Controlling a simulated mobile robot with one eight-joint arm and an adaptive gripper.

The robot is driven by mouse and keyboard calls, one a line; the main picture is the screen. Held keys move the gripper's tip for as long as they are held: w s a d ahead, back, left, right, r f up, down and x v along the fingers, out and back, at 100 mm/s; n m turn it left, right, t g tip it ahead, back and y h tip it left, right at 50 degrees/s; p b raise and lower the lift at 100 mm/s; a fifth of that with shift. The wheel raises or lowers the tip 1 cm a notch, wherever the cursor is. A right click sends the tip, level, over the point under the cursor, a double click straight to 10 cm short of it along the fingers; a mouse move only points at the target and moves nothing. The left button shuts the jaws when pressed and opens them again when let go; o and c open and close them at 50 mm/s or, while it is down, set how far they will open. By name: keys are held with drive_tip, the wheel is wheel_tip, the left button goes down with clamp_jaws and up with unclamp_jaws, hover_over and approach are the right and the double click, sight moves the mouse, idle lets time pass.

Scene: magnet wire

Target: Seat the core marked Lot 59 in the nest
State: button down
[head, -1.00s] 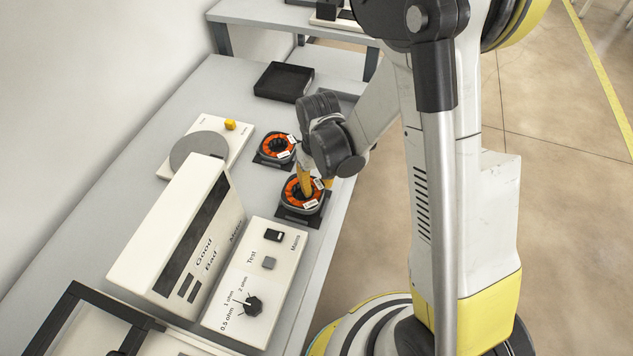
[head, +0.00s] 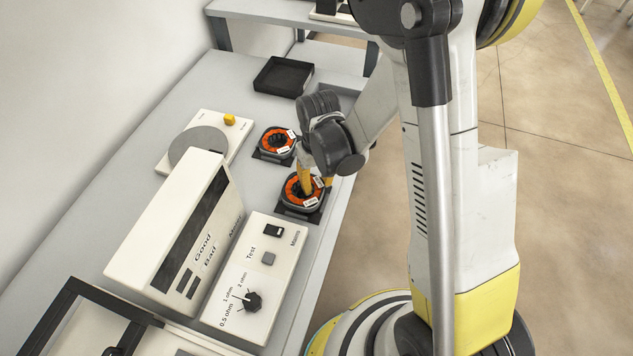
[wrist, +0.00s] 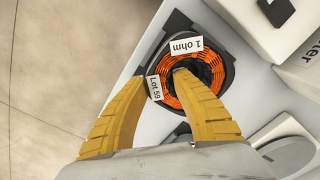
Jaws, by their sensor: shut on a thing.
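The core marked Lot 59 (wrist: 214,62) is an orange-wound ring in a dark housing, with a "Lot 59" tag and a "1 ohm" tag. In the head view this core (head: 293,189) is at the bench's right edge, over a dark square base. My gripper (wrist: 160,82) has one yellow finger in the ring's hole and one outside, shut on the ring wall beside the Lot 59 tag. In the head view my gripper (head: 316,186) points down at it. I cannot tell whether the core is lifted. I cannot pick out the nest for sure.
A second orange core (head: 267,141) sits just beyond. A black tray (head: 283,77) lies farther back. A white unit with a grey disc (head: 198,146) and yellow knob is at left. A Good/Bad meter (head: 165,235) and dial box (head: 285,275) stand nearer; a black frame (head: 45,325) is lower left.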

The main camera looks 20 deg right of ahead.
drive_tip(key=shift+f+b, duration=0.85)
drive_tip(key=shift+f, duration=0.05)
drive_tip(key=c, duration=1)
unclamp_jaws()
drive_tip(key=shift+r+p, duration=1.8)
drive_tip(key=shift+r, duration=0.75)
wheel_tip(320, 180, up, 12)
drive_tip(key=shift+d, duration=0.15)
drive_tip(key=shift+r, duration=0.1)
